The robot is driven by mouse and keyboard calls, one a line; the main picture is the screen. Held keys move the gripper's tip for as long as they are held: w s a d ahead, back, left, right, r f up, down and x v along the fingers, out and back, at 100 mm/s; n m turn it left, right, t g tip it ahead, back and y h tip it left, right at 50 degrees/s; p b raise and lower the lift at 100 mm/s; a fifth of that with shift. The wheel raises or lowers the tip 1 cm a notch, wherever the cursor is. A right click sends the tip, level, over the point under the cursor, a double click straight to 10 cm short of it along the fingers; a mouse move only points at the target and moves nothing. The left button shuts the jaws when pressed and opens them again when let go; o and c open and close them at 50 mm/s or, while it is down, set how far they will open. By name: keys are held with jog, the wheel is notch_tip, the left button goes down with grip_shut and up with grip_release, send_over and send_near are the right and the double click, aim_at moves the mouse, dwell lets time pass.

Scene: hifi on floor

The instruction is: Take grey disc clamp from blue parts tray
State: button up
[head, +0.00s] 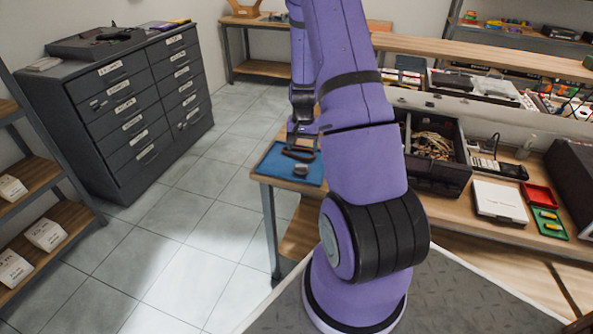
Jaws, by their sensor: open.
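The blue parts tray (271,165) lies flat on the left end of the wooden workbench. A small grey rounded piece (302,170), which looks like the grey disc clamp, lies in its front right part. A dark brown curved item (297,155) shows just behind it; its shape is partly hidden. My gripper (303,143) points down over the back of the tray, above and behind the grey piece. It is open, and I see nothing held in it. My purple arm hides the area right of the tray.
Right of my arm, the bench (480,243) holds a black open box (440,175), a white box (499,201), and red (541,195) and green (549,224) trays. A grey drawer cabinet (130,110) stands at left. The tiled floor between is clear.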

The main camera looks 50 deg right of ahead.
aim_at(302, 165)
jog(key=shift+w+f, duration=0.1)
jog(key=shift+f, duration=4.6)
jog(key=shift+c, duration=0.4)
jog(key=c, duration=0.6)
